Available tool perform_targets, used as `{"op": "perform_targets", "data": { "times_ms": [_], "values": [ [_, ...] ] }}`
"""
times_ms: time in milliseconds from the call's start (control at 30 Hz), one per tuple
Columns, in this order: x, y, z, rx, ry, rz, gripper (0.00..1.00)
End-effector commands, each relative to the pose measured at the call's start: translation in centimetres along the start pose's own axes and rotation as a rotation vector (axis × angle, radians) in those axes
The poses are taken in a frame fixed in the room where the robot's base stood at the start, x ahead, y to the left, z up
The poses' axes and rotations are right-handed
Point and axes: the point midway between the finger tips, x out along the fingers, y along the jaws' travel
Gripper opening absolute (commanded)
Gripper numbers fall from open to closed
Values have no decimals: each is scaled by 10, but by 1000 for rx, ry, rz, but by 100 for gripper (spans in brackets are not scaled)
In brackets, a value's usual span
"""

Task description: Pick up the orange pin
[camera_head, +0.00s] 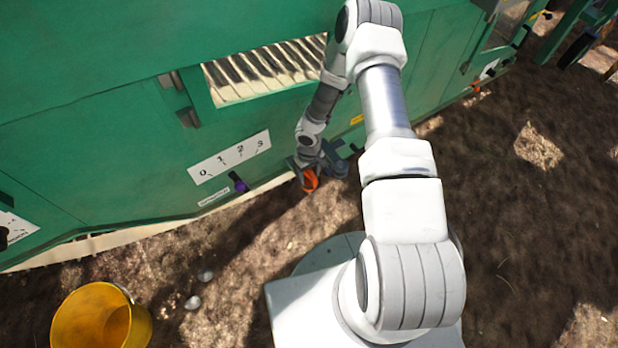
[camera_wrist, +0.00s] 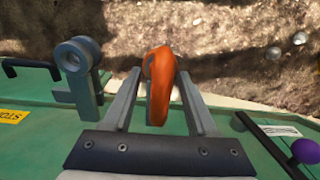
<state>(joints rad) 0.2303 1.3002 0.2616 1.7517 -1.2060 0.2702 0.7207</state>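The orange pin (camera_wrist: 159,88) is a thick, rounded orange piece between the two fingers of my gripper (camera_wrist: 160,76) in the wrist view. Narrow gaps show between the pin and the fingers, so the gripper looks open around it. In the head view the pin (camera_head: 310,180) shows at my gripper (camera_head: 309,172), low by the green machine's side, above or near the ground. I cannot tell what the pin's far end rests in or on.
The green machine (camera_head: 100,130) fills the back, with a 0-to-3 scale (camera_head: 230,157) and a purple knob (camera_head: 239,183). In the wrist view a grey bracket (camera_wrist: 80,75) stands just left of my fingers. A yellow bucket (camera_head: 92,312) stands front left. Bare dirt lies right.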

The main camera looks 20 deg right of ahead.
Motion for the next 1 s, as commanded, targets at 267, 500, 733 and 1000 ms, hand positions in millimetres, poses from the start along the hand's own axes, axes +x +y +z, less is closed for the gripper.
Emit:
{"op": "perform_targets", "data": {
  "times_ms": [267, 500, 733, 1000],
  "values": [
    [0, 0, 0, 0, 0, 0, 8],
    [0, 0, 0, 0, 0, 0, 0],
    [-1, 0, 0, 0, 0, 0, 0],
    [-36, 0, -1, -1, 2, 1, 0]
  ]
}}
